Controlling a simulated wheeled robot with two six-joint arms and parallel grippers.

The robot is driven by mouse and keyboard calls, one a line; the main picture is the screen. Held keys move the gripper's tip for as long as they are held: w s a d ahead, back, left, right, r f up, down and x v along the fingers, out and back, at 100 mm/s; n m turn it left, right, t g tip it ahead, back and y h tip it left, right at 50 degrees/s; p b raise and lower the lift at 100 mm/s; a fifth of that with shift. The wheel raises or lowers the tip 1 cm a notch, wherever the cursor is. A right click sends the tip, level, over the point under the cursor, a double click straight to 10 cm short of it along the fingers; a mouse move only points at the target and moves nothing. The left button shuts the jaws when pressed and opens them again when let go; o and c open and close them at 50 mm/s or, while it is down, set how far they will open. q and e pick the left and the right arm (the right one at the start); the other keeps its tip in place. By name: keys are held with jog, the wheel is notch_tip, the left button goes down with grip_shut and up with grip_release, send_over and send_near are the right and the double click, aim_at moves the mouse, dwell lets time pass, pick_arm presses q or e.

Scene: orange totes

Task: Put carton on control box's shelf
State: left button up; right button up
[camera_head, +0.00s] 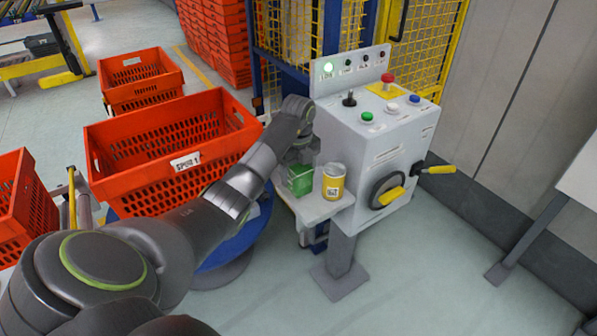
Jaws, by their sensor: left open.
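The green carton (300,182) is on the control box's small light-grey shelf (318,208), near its left end. My left gripper (300,158) is directly above the carton, pointing down, with its jaws open. The fingertips are small and partly hidden, so I cannot tell whether they touch the carton. The grey control box (376,140) stands to the right of the shelf, with buttons on top and a handwheel on its front. My right gripper is out of view.
A yellow and white can (333,184) stands on the shelf, just right of the carton. An orange tote (140,188) is left of my left gripper. A yellow-handled lever (438,169) sticks out from the control box. The floor at the front right is clear.

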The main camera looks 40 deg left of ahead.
pick_arm(q)
notch_tip(320, 180, up, 6)
jog(key=shift+f, duration=0.15)
notch_tip(320, 180, up, 5)
jog(key=p, duration=0.5)
jog(key=shift+r+p, duration=0.85)
jog(key=shift+p, duration=0.05)
jog(key=shift+f, duration=0.1)
